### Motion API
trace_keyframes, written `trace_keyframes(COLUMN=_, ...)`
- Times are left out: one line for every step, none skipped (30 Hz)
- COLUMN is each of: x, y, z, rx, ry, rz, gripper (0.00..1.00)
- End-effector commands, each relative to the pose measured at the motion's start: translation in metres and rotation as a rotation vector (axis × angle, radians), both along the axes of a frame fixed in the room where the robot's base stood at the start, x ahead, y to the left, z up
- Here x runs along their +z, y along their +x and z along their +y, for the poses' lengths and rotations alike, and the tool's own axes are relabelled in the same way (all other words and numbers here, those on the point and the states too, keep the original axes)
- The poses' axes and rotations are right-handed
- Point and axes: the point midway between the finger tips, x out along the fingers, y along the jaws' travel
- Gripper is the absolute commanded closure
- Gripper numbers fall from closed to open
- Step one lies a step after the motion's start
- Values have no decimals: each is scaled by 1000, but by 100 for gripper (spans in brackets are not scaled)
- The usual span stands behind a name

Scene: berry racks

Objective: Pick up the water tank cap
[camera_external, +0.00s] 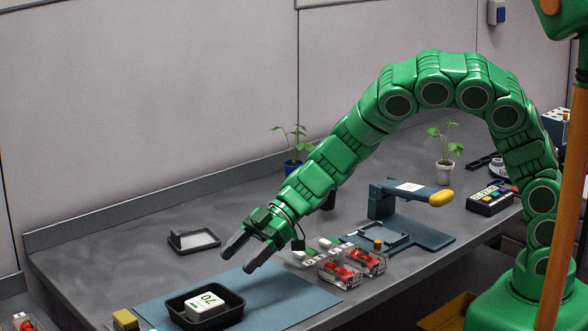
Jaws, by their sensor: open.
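I cannot make out a water tank cap with certainty in the external view. My gripper (238,260) is open and empty, pointing down and left above the back edge of the blue mat (290,302). Its two grey fingers are apart. A black tray (234,313) on the mat, below and left of my gripper, holds a white block (205,306) with dark marks like "70". A smaller shallow dark tray (193,241) lies on the bench behind and left of the fingers.
Clear boxes with red berries (341,272) stand right of my gripper. A dark blue stand (381,204) with a yellow-tipped lever is farther right. Potted plants (445,170), a button box (490,199) and a yellow block (125,319) are also on the bench. The back left is clear.

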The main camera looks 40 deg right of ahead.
Motion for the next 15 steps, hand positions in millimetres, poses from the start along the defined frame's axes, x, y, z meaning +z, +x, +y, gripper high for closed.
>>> trace_keyframes(x=8, y=0, z=0, rx=1, ry=1, rz=-4, gripper=30)
trace_keyframes(x=12, y=0, z=0, rx=1, ry=0, rz=-4, gripper=30)
trace_keyframes(x=16, y=0, z=0, rx=1, ry=0, rz=-3, gripper=30)
trace_keyframes(x=20, y=0, z=0, rx=1, ry=0, rz=-3, gripper=30)
trace_keyframes(x=23, y=0, z=0, rx=0, ry=0, rz=-2, gripper=30)
trace_keyframes(x=28, y=0, z=0, rx=1, ry=0, rz=-2, gripper=30)
trace_keyframes(x=31, y=0, z=0, rx=1, ry=0, rz=-3, gripper=30)
trace_keyframes(x=35, y=0, z=0, rx=1, ry=0, rz=-2, gripper=30)
trace_keyframes(x=35, y=5, z=-3, rx=1, ry=0, rz=-16, gripper=30)
trace_keyframes(x=34, y=9, z=-6, rx=2, ry=0, rz=-31, gripper=30)
trace_keyframes(x=34, y=13, z=-8, rx=4, ry=0, rz=-45, gripper=30)
trace_keyframes(x=34, y=18, z=-11, rx=7, ry=0, rz=-65, gripper=30)
trace_keyframes(x=34, y=22, z=-13, rx=10, ry=0, rz=-80, gripper=30)
trace_keyframes(x=34, y=26, z=-15, rx=11, ry=0, rz=-95, gripper=30)
trace_keyframes(x=34, y=31, z=-18, rx=14, ry=0, rz=-117, gripper=30)
